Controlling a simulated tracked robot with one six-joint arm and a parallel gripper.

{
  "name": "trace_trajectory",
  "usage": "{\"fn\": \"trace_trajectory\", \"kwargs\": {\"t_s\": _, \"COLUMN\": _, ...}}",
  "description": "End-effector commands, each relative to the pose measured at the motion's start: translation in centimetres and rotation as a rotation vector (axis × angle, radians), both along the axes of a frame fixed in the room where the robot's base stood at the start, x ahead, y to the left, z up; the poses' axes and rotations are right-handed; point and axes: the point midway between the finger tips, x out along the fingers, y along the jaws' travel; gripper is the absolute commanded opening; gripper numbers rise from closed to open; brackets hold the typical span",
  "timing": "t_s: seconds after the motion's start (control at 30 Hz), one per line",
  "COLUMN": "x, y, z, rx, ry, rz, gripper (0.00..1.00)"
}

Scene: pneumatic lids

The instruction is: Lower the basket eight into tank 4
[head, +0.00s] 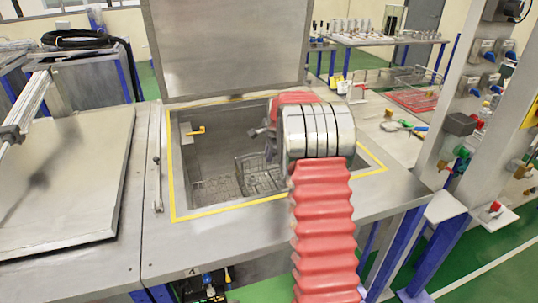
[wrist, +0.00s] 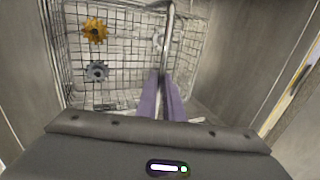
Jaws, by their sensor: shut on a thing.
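Tank 4 (head: 222,143) is open in the head view, with a yellow line round its opening and a "4" on its front. Its metal lid (head: 228,45) stands raised behind it. The wire basket (head: 258,178) is inside the tank opening, below my gripper. In the wrist view the basket (wrist: 75,58) holds an orange gear (wrist: 95,31) and a grey gear (wrist: 96,70). My gripper (wrist: 164,80) is shut on the basket's upright handle (wrist: 168,30). My arm hides part of the basket in the head view. I cannot tell whether its base touches the tank floor.
A closed flat lid (head: 65,180) covers the neighbouring tank on the left. A post with blue valves (head: 485,65) stands at the right. Tank walls (wrist: 235,60) stand close beside the basket.

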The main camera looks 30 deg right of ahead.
Motion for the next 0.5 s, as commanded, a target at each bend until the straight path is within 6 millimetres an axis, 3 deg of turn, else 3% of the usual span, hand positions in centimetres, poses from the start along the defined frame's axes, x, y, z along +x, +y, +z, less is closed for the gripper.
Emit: {"fn": "trace_trajectory", "kwargs": {"t_s": 0.5, "x": -0.06, "y": 0.02, "z": -0.79, "rx": 0.001, "ry": 0.003, "rz": 0.000, "gripper": 0.00}}
